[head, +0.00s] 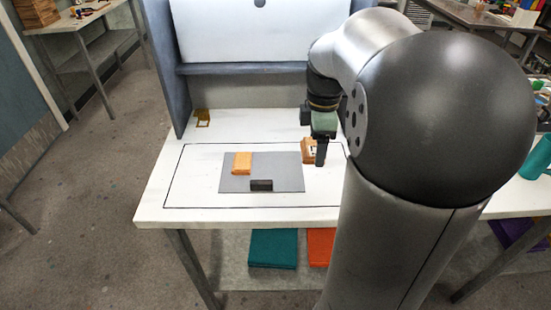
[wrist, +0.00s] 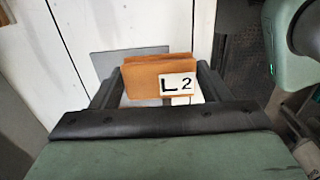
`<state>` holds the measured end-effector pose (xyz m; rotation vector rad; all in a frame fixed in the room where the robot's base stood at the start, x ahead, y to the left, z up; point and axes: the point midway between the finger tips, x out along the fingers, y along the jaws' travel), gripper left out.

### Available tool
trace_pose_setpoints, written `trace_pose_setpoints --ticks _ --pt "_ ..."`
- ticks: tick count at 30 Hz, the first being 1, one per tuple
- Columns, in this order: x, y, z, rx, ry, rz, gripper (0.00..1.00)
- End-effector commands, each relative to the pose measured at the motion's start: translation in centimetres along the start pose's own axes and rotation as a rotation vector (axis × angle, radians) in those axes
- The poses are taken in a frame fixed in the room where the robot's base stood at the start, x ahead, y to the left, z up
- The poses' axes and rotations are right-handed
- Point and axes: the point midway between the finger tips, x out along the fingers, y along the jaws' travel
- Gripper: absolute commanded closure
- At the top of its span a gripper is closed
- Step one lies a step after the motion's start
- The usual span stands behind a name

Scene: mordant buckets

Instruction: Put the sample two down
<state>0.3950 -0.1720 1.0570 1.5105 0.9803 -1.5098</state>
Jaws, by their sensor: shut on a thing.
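Sample two, a tan block (wrist: 150,78) with a white "L2" label, sits between the two dark fingers of my gripper (wrist: 158,82) in the wrist view. My gripper is shut on it. In the head view the block (head: 308,146) shows partly behind the dark fingers of my gripper (head: 320,152), just right of the grey mat (head: 284,164). I cannot tell whether its underside touches the white table. Part of the grey mat shows behind the block in the wrist view (wrist: 112,62).
An orange-tan block (head: 242,163) stands on the mat's left part and a dark block (head: 262,185) at its front edge. The mat's right part is clear. A brass-coloured piece (head: 202,116) lies at the back left of the white table (head: 165,200). A grey-blue shelf (head: 240,69) stands behind.

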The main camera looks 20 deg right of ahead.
Motion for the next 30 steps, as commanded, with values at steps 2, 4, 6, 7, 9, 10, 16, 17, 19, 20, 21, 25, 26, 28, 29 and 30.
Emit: trace_pose_setpoints --ticks 2,4,6,7,9,10,16,17,19,20,21,25,26,28,29,30 --pt "0.8 1.6 -1.4 -0.004 0.0 -0.005 0.51" --pt "1.6 2.9 -2.5 -0.004 0.001 -0.005 0.51" --pt "2.4 4.2 -3.6 -0.004 0.001 -0.005 0.51" --pt "2.9 4.7 -4.0 -0.002 0.001 -0.006 0.51" --pt "4.4 5.5 -4.7 -0.003 0.001 -0.006 0.51" --pt "5.0 5.8 -5.0 -0.002 0.001 -0.006 0.51" --pt "7.1 7.2 -6.1 0.0 0.0 -0.001 0.51" --pt "7.3 7.3 -6.2 0.0 0.0 -0.001 0.51" --pt "7.5 7.5 -6.3 0.0 0.0 -0.001 0.51" --pt "7.7 7.6 -6.4 0.0 0.0 -0.002 0.51" --pt "8.0 7.7 -6.6 0.0 0.0 -0.002 0.51" --pt "9.8 8.0 -6.8 0.0 -0.001 -0.004 0.51" --pt "10.2 8.0 -6.8 0.0 0.0 -0.004 0.51" --pt "11.1 8.0 -6.8 0.0 0.0 -0.003 0.51" --pt "11.4 8.0 -6.8 0.0 0.0 -0.003 0.51" --pt "11.5 8.0 -6.8 0.0 0.0 -0.002 0.51"
